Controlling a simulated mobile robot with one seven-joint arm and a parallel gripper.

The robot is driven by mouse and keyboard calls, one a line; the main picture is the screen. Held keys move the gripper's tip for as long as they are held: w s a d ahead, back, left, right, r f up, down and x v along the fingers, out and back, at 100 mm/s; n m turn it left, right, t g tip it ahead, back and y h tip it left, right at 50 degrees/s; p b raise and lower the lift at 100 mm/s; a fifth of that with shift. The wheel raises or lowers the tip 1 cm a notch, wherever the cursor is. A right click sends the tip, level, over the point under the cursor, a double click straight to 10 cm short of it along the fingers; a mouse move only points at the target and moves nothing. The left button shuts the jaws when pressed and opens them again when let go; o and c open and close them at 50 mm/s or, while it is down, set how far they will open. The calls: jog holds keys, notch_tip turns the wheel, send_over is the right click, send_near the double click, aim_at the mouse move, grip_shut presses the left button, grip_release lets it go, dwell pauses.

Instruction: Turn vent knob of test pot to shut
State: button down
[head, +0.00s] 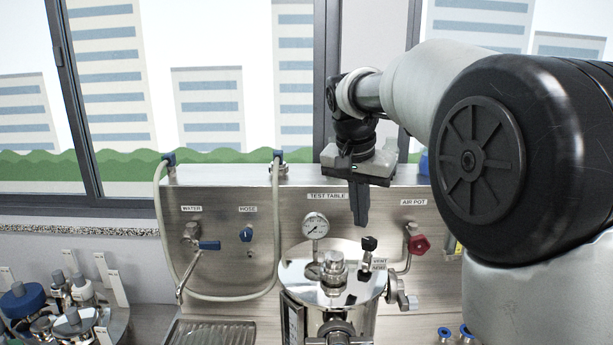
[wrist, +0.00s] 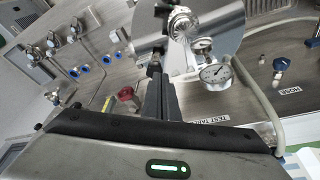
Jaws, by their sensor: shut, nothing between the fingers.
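The test pot (head: 303,272) is a shiny steel vessel in front of the test table panel, with a pressure gauge (head: 315,226) and a central fitting on its lid. The small black vent knob (head: 369,243) stands at the right of the lid, above a small label that seems to read VENT and SEND. My gripper (head: 358,224) points down, shut and empty, just above and slightly left of the knob in the head view; any contact cannot be told. In the wrist view the shut fingers (wrist: 156,72) point toward the lid (wrist: 225,28). The knob's setting is not readable.
A red air valve knob (head: 420,244) is right of the pot. A blue water lever (head: 209,245) and a grey hose (head: 277,230) are on the left. The panel stands close behind the gripper.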

aim_at(369, 244)
jog(key=f+b, duration=0.2)
jog(key=s+d+f+t+b, duration=0.1)
jog(key=f+b, duration=0.1)
jog(key=d+f+t+h+b, duration=0.1)
jog(key=f+b, duration=0.1)
jog(key=shift+s+f, duration=0.25)
jog(key=shift+s, duration=0.05)
jog(key=shift+w+r, duration=0.1)
jog(key=shift+w, duration=0.1)
dwell(0.7)
